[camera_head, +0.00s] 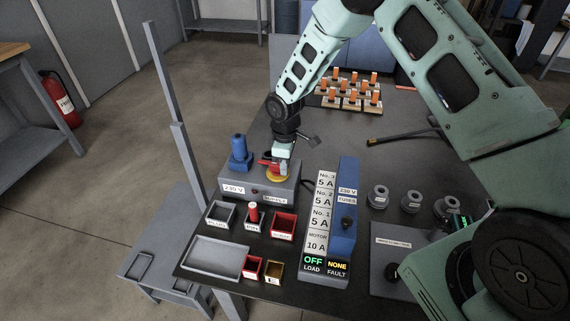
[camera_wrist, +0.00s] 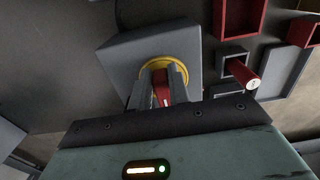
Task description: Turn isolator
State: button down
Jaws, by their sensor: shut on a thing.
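The isolator is a red handle on a round yellow plate (camera_head: 278,176) on top of a grey box (camera_head: 259,187) with a "230 V" label. My gripper (camera_head: 283,163) is directly above it, pointing down. In the wrist view my gripper's fingers (camera_wrist: 163,92) stand on both sides of the red handle (camera_wrist: 161,87) and are shut on it. The yellow plate (camera_wrist: 178,66) shows around the fingers. Part of the handle is hidden by my gripper in the head view.
A blue plug (camera_head: 239,154) stands on the same box, left of the handle. A fuse panel (camera_head: 343,222) to the right reads "OFF" load and "NONE" fault. Small trays (camera_head: 215,258) lie in front. Orange-topped pieces (camera_head: 351,92) stand in a rack behind.

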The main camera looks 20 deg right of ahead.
jog(key=shift+w, duration=0.1)
jog(key=c, duration=1.3)
grip_release()
notch_tip(320, 180, up, 18)
jog(key=shift+f+b, duration=0.25)
jog(key=shift+b, duration=0.3)
jog(key=s+a+r+m, duration=0.1)
jog(key=s+a+r, duration=0.15)
jog(key=s, duration=0.55)
jog(key=s+a+r, duration=0.2)
jog(key=s+a, duration=0.2)
jog(key=s, duration=0.4)
jog(key=s+a+r+m, duration=0.15)
jog(key=s+a, duration=0.25)
jog(key=s, duration=0.4)
jog(key=shift+m+y, duration=0.3)
jog(key=shift+m, duration=0.25)
jog(key=s, duration=0.3)
jog(key=s+d, duration=0.1)
jog(key=s, duration=0.3)
jog(key=s+d, duration=0.1)
jog(key=s, duration=0.2)
jog(key=shift+s+r, duration=0.2)
